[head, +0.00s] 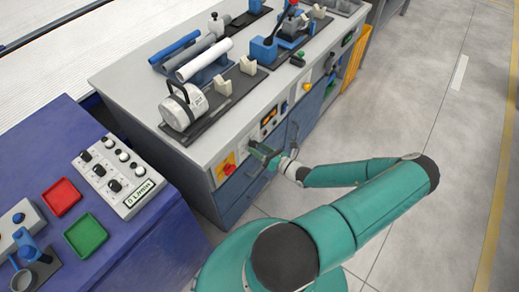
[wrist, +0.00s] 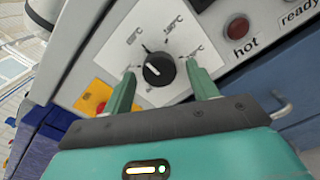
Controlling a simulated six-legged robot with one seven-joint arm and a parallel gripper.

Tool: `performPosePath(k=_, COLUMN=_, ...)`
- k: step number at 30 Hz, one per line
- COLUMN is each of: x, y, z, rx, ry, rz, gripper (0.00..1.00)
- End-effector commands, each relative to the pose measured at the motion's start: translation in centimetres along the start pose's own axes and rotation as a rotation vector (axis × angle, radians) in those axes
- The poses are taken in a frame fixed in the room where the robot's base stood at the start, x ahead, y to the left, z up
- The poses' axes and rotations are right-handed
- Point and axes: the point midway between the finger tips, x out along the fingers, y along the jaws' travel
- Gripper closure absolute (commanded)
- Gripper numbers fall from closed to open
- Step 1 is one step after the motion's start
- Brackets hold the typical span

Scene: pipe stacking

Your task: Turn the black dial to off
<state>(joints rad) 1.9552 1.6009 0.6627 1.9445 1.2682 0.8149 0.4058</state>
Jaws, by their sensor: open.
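The black dial (wrist: 158,70) is on a white plate on the front panel of a grey and blue workbench. Temperature labels surround it, and some are blurred. A pale mark shows on the dial, but its exact setting is hard to read. My gripper (wrist: 160,67) is open, with one green finger on each side of the dial. I cannot tell whether the fingers touch it. In the head view my gripper (head: 263,155) is at the bench front and hides the dial.
A red and yellow switch (head: 226,168) is left of my gripper. A red lamp (wrist: 238,27) marked "hot" is right of the dial. A metal handle (wrist: 281,105) sticks out below on the blue drawer front. The floor (head: 430,120) to the right is clear.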

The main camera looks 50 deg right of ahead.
Motion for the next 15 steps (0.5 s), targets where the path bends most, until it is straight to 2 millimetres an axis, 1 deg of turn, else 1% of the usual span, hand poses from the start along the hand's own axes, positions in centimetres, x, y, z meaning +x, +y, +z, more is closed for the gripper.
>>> performPosePath(k=8, x=0.16, y=-0.02, z=0.01, rx=0.000, ry=0.000, rz=0.000, gripper=0.41)
performPosePath(k=12, x=0.15, y=-0.01, z=0.01, rx=-0.001, ry=0.000, rz=0.000, gripper=0.69)
performPosePath(k=15, x=0.14, y=-0.02, z=0.01, rx=-0.001, ry=0.000, rz=0.000, gripper=0.86)
